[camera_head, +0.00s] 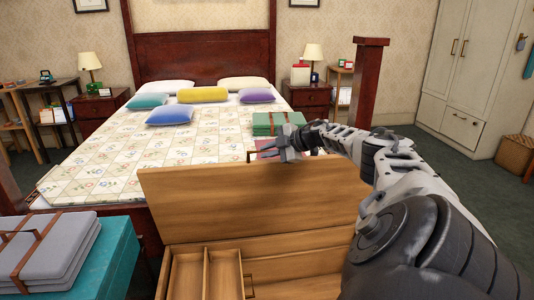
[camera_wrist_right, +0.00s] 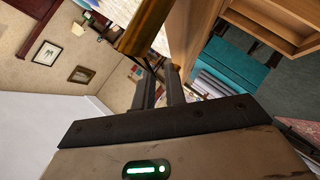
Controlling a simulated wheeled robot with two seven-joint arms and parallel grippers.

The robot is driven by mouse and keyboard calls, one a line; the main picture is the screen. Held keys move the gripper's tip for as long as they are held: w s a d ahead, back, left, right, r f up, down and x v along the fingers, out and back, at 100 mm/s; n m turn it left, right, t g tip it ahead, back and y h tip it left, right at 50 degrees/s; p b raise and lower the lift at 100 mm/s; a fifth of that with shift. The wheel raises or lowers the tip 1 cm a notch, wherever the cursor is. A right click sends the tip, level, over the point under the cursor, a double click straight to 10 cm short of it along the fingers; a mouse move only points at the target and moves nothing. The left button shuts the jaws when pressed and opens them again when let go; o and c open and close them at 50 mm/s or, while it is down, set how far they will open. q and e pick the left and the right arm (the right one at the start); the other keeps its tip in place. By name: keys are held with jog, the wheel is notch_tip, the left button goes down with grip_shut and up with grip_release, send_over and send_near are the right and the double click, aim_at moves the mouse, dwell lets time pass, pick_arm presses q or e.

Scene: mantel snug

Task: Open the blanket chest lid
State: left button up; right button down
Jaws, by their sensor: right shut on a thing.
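The blanket chest (camera_head: 300,268) stands at the foot of the bed, with wooden trays showing inside. Its lid (camera_head: 250,205) is raised and stands nearly upright, its plain wooden inner face towards me. My right gripper (camera_head: 268,151) is at the lid's top edge, partly behind it. The exact contact is hard to see. My left gripper is not in view.
The bed (camera_head: 95,180) lies just behind the lid, with pillows and a folded green blanket (camera_head: 277,122) on it. A teal chest (camera_head: 105,265) with folded grey blankets (camera_head: 45,250) stands at the left front. Carpet is clear right of the bed.

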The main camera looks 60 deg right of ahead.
jog(key=shift+a+f, duration=0.1)
jog(key=shift+f, duration=0.05)
jog(key=c, duration=1.5)
grip_release()
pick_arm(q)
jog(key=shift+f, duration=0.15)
pick_arm(e)
jog(key=shift+o, duration=0.2)
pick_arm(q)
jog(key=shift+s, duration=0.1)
pick_arm(e)
jog(key=shift+s, duration=0.1)
